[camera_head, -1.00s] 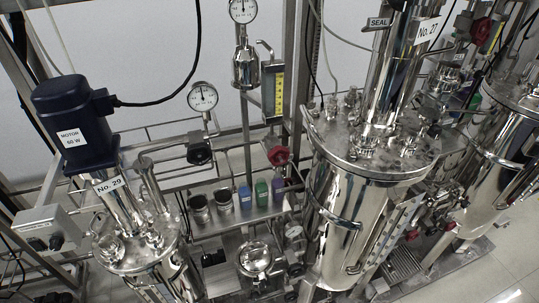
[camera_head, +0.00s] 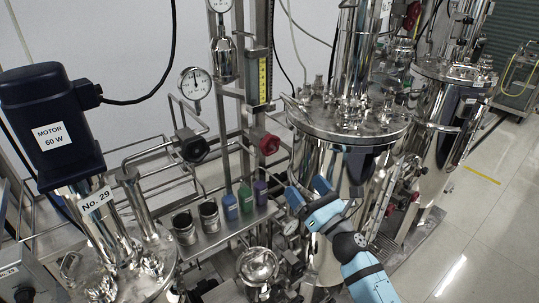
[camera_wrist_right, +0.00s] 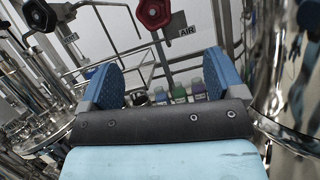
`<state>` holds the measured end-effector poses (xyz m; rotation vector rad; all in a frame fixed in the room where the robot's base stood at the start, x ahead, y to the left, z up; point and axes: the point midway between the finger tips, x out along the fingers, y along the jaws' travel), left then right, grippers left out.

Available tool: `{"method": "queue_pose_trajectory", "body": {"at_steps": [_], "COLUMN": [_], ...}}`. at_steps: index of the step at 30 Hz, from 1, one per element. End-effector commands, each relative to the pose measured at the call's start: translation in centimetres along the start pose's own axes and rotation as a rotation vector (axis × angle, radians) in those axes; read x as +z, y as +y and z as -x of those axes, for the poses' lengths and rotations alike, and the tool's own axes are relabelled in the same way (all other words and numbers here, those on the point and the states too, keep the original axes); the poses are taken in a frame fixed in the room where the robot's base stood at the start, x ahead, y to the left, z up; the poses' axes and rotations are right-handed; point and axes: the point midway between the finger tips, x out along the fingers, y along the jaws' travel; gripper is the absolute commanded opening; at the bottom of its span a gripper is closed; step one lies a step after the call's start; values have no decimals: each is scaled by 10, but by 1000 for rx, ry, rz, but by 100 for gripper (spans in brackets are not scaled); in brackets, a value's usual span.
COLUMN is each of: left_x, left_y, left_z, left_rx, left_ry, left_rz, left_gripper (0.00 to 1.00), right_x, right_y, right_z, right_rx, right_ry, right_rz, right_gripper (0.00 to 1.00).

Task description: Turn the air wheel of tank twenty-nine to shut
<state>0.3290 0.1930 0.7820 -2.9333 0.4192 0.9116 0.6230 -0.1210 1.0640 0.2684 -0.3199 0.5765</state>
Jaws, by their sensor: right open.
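Tank twenty-nine (camera_head: 118,285) stands at the lower left in the head view, with the label "No. 29" (camera_head: 95,200) below its blue motor. A red handwheel (camera_head: 269,145) sits on the pipework between this tank and the large steel tank to the right. In the right wrist view the red wheel (camera_wrist_right: 153,12) is at the top edge, partly cut off, beside an "AIR" label (camera_wrist_right: 180,30). My right gripper (camera_head: 308,192) is open and empty, below and right of the red wheel, apart from it. Its fingers also show in the wrist view (camera_wrist_right: 162,78). My left gripper is not in view.
A black handwheel (camera_head: 194,149) sits left of the red one, under a round gauge (camera_head: 195,83). A shelf (camera_head: 222,238) holds metal cups and blue, green and purple bottles. A large steel tank (camera_head: 335,170) stands close behind my right arm. Open floor lies at the right.

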Motion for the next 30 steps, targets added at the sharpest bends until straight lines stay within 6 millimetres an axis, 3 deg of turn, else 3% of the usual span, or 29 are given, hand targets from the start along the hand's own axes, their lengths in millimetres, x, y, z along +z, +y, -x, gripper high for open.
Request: {"method": "queue_pose_trajectory", "body": {"at_steps": [3, 6, 11, 21, 30], "left_x": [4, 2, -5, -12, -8], "left_y": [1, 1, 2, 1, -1], "left_z": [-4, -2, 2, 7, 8], "left_rx": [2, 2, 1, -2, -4], "left_ry": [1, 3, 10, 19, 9], "left_rz": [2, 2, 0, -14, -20], "left_gripper": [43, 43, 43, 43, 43], "right_x": [4, 7, 9, 9, 7], "right_y": [2, 4, 6, 9, 11], "right_z": [-15, -25, -49, -120, -152], "right_rx": [45, 54, 55, 52, 52], "right_ry": [-11, -13, -14, -13, -12], "right_rz": [162, 203, 201, 197, 196], "right_gripper": [88, 88, 88, 88, 88]}}
